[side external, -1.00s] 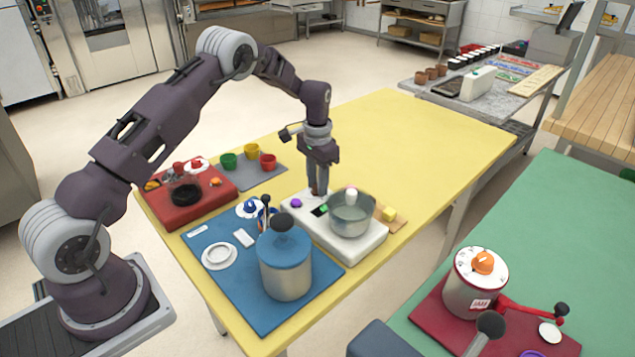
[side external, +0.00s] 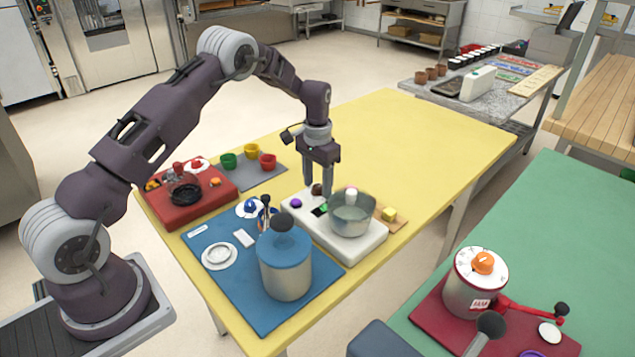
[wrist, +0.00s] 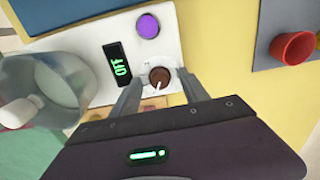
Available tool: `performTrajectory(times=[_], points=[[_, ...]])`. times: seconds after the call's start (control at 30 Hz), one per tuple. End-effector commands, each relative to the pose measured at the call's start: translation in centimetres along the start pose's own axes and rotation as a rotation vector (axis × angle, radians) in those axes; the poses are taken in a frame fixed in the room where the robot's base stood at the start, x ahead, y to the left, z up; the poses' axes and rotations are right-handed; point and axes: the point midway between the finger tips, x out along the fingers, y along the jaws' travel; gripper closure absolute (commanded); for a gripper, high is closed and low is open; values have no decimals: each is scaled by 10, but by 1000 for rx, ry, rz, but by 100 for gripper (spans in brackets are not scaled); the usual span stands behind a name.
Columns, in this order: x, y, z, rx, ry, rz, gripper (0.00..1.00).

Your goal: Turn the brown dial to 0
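The brown dial (wrist: 159,77) sits on the white appliance (wrist: 98,38), with a pale pointer line on it. In the side view the dial (side external: 316,189) shows small under my gripper (side external: 319,190). In the wrist view my gripper (wrist: 158,92) is open, with one finger on each side of the dial and a gap to each. The small display (wrist: 119,66) next to the dial reads OFF in green. A purple knob (wrist: 148,26) is on the same panel. The scale around the dial is too small to read.
A metal pot (side external: 352,212) stands on the appliance (side external: 370,245), right of my gripper. A blue-lidded canister (side external: 285,265) is in front on a blue mat. Red, yellow and green cups (side external: 251,151) are at the back left. The yellow table is clear at the back right.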

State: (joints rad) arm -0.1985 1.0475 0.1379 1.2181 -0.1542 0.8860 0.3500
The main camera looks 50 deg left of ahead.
Motion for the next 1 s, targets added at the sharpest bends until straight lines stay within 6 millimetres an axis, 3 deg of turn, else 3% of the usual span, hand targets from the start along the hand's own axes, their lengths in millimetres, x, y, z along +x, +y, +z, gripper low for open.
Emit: performTrajectory(times=[0.23, 0.6, 0.93, 1.0], points=[[-2, 0, 0, 1, 1, 0, 48], [-66, 0, -1, 0, 2, -1, 48], [-72, 0, 0, 0, 1, 0, 48], [-85, 4, 3, -2, 13, 0, 48]])
